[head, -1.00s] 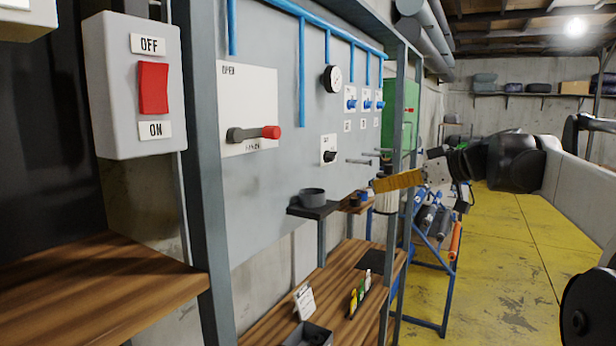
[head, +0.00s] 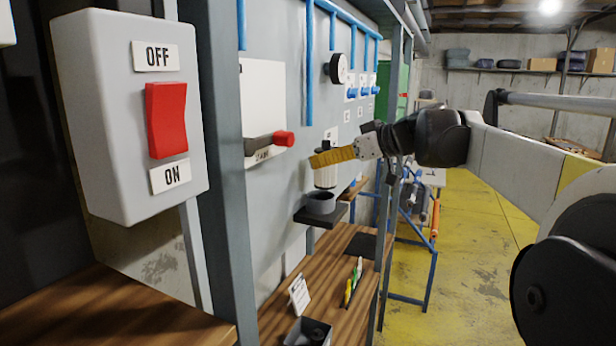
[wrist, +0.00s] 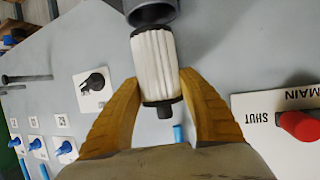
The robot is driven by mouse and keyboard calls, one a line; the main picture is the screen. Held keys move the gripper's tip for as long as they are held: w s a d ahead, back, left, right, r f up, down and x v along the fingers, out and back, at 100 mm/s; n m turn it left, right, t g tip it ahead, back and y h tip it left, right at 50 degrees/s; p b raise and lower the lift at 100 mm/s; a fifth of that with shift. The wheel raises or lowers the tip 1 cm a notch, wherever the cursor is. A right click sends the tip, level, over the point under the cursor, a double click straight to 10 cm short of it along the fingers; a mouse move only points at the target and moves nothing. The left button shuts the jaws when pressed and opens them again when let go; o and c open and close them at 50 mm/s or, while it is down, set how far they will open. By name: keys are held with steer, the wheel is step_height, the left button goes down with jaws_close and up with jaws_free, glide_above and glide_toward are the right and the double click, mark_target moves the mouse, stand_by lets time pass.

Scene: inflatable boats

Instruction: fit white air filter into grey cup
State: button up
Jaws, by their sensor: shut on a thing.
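The white ribbed air filter (head: 325,179) is held upright between the yellow fingers of my gripper (head: 318,160). In the wrist view the white filter (wrist: 155,60) sits between the two fingers (wrist: 160,82), with a black cap at each end. The grey cup (head: 320,203) stands on a small dark shelf (head: 321,217) on the wall panel. The filter is right over the cup's mouth in the head view. In the wrist view its far black end overlaps the cup (wrist: 172,14). I cannot tell whether that end is inside the rim.
A lever with a red knob (head: 283,139) sticks out of the panel close to my gripper. A grey post (head: 224,180) and switch box (head: 130,115) stand at the left. Below is a wooden bench (head: 330,270) with a card, markers and a grey bin.

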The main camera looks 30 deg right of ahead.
mark_target(321, 180)
steer(key=shift+w+a+f, duration=0.3)
steer(key=shift+a+f, duration=0.1)
step_height(321, 180, down, 4)
steer(key=shift+w+a+r+p, duration=0.1)
steer(key=shift+r+p, duration=0.15)
steer(key=shift+p, duration=0.1)
steer(key=shift+f, duration=0.25)
steer(key=shift+f, duration=0.3)
steer(key=o, duration=1.1)
